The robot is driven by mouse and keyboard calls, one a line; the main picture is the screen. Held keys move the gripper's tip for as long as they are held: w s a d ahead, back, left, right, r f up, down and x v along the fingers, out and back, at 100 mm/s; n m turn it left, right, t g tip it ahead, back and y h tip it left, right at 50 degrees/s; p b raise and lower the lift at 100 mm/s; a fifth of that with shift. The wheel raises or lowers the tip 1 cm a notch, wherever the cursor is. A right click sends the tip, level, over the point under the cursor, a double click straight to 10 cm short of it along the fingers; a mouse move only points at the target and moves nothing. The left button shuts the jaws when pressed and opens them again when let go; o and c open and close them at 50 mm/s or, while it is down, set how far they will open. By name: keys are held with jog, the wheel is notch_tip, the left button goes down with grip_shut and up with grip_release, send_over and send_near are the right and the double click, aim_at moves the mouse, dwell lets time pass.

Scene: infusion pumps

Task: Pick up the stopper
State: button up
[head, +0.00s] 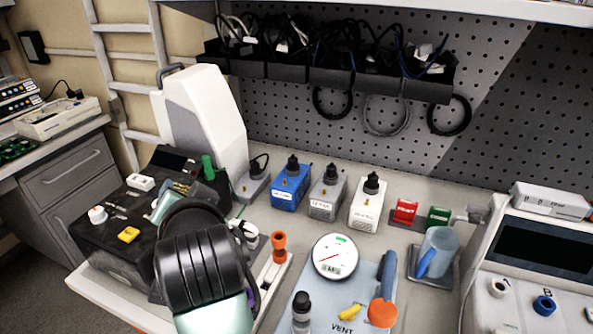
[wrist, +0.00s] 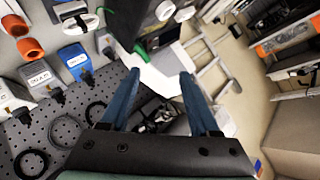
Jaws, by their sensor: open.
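No thing in view is clearly marked as the stopper. Candidates are an upright orange piece (head: 279,246) in a white holder and a green peg-like piece (head: 208,167) at the back of the black machine. The green piece also shows in the wrist view (wrist: 140,49), beyond the fingertips and apart from them. Two orange pieces, one of them a ring-ended part (wrist: 30,48), show at the left of the wrist view. My gripper (wrist: 158,74) is open, with nothing between its blue fingers. In the head view my dark arm covers part of the black machine and hides the fingers' exact place.
The black machine (head: 112,229) and a tall white unit (head: 205,110) stand at the left. Blue (head: 288,190), grey and white power units line the pegboard. A round gauge (head: 335,257) and a black-capped bottle (head: 301,312) are in front. A cable rack (head: 325,75) hangs above.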

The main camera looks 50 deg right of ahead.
jog(key=s+d+m+g+p, duration=0.3)
jog(key=d+g+p, duration=0.1)
jog(key=p, duration=0.4)
notch_tip(320, 180, up, 3)
jog(key=m+g+y+p, duration=0.5)
jog(key=m+g+p, duration=0.4)
jog(key=p, duration=1.1)
send_over(302, 296)
notch_tip(302, 296, down, 6)
jog(key=b, duration=0.5)
jog(key=shift+d+b, duration=0.15)
jog(key=shift+b, duration=0.2)
jog(key=shift+f+p, duration=0.9)
jog(key=shift+f, duration=0.3)
jog(key=shift+f+p, duration=0.7)
jog(key=shift+f, duration=1.65)
grip_shut()
